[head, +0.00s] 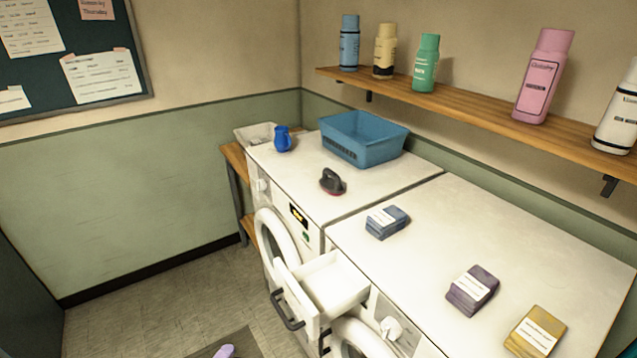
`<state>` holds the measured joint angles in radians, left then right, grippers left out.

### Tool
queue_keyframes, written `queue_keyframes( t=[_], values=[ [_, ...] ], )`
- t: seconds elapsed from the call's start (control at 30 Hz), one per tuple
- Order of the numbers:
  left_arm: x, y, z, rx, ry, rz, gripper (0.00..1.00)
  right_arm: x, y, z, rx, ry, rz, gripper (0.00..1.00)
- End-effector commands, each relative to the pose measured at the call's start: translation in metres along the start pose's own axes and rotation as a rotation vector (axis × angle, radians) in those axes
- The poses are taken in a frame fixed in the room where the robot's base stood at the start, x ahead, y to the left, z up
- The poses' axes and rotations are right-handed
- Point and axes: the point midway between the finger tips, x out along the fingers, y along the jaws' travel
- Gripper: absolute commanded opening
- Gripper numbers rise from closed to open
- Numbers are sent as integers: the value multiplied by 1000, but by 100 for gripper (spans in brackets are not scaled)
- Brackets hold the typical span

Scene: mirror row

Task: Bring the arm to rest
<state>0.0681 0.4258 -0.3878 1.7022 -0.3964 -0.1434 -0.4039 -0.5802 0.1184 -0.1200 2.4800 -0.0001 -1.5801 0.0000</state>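Neither of my grippers nor any part of my arms that I can make out shows in the head view. Two white front-loading machines stand side by side: the left machine (290,183) and the right machine (450,222). A white drawer (335,283) with a dark handle (287,310) is pulled out at the front. A round door (275,240) on the left machine's front looks swung open. A blue basket (364,140), a small blue jug (282,139) and a black handled object with a reddish base (333,182) stand on the left machine.
Three folded, labelled bundles lie on the right machine: blue (387,222), purple (472,289) and yellow (535,332). A wooden wall shelf (470,109) holds several bottles. A pale bin (256,133) sits behind the jug. A purple item (224,351) is cut off at the bottom edge. Floor (150,310) at left is clear.

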Motion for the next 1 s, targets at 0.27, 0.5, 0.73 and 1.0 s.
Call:
queue_keyframes(
  t=[0.27, 0.5, 0.73, 1.0],
  values=[
    [-24, -14, 32, -374, -456, 120, 39, 0, 0, 0, -2, 0, 1, 43],
    [-74, -24, 16, -682, -736, 208, 39, 0, 1, 0, -3, 0, 2, 43],
    [-159, -4, -26, -915, -906, 377, 39, 0, 1, 0, -4, 1, 3, 43],
    [-232, 22, -56, -1070, -946, 458, 39, 0, 1, 0, -4, 0, 3, 43]
  ],
)
